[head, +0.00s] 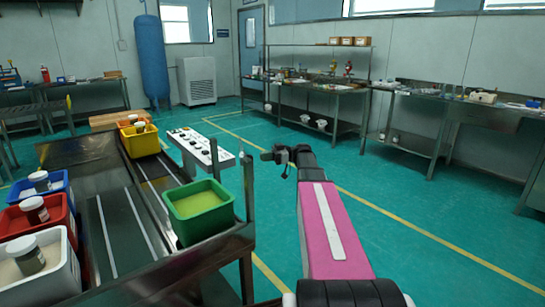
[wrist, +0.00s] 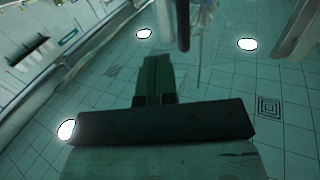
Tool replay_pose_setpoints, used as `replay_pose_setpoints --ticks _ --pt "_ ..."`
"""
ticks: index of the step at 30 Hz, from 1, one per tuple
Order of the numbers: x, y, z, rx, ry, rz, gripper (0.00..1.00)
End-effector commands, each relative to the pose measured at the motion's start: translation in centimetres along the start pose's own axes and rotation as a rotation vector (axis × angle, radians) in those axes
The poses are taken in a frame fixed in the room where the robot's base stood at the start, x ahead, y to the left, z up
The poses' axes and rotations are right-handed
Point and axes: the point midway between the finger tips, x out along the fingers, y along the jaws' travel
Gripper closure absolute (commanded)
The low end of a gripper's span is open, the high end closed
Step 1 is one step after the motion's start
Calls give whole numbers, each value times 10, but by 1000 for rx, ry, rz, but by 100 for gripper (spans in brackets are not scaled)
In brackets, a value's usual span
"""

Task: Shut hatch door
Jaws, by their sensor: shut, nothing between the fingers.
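I cannot make out a hatch door in either view. My gripper (head: 268,155) is at the end of my pink arm, in the middle of the head view, over open floor to the right of the white control panel (head: 200,146). In the wrist view its fingers (wrist: 156,66) are together and empty, with tiled floor behind them. No contact with anything shows.
A steel bench (head: 112,229) on the left holds red, blue and white bins, a yellow bin (head: 139,140) and a green bin (head: 199,213). Steel tables (head: 318,91) line the back wall. The green floor (head: 420,215) on the right is clear.

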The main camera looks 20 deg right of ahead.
Motion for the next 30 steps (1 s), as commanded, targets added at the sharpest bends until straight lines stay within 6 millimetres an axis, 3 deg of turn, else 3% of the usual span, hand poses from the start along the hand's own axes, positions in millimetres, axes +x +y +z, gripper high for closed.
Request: replay_pose_setpoints --ticks 6,12,18,30 --pt "42 -1 0 0 1 -3 100" --pt "67 0 0 0 1 -1 100" --pt "78 0 0 0 0 0 100" --pt "77 0 0 0 0 4 100"
